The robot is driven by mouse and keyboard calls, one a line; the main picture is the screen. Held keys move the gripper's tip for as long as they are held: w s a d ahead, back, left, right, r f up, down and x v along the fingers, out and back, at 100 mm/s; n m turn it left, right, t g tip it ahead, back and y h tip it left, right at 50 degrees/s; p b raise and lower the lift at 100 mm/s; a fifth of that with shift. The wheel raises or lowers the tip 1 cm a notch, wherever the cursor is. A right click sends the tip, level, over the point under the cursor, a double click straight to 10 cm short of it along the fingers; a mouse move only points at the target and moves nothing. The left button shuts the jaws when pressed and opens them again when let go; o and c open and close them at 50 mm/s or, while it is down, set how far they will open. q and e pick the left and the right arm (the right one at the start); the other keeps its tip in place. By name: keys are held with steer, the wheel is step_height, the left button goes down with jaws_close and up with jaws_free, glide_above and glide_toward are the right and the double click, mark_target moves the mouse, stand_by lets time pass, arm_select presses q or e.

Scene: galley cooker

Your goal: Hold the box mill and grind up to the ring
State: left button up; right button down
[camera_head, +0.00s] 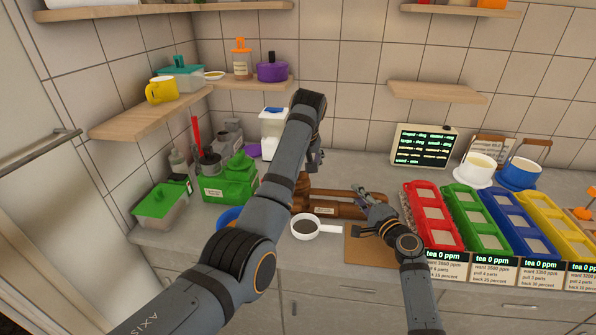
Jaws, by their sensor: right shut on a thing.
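The brown wooden box mill (325,210) sits on the counter at centre, with a small label on its front. My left arm hides part of it. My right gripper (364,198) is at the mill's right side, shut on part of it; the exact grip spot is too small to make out. My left gripper (315,158) points down above the mill, mostly behind my own arm, so its fingers do not show clearly. A white cup with a handle (305,238) stands in front of the mill and holds dark grounds. I cannot make out a ring.
A brown board (368,250) lies under my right wrist. Red (450,238), green (473,205), blue and yellow trays line the right. A screen (424,146) stands behind. A green box (230,182) and a blue bowl (229,216) are at left, close to my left arm.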

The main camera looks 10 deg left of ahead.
arm_select(q)
steer(key=shift+x, duration=1.15)
steer(key=shift+c, duration=0.4)
steer(key=c, duration=1.1)
steer(key=m+h, duration=0.1)
steer(key=m, duration=0.2)
steer(key=shift+a+m+h, duration=0.1)
steer(key=shift+m+h, duration=0.2)
steer(key=shift+m, duration=0.1)
steer(key=shift+a+m+h, duration=0.1)
steer(key=shift+m+h, duration=0.6)
steer(key=shift+m, duration=1.2)
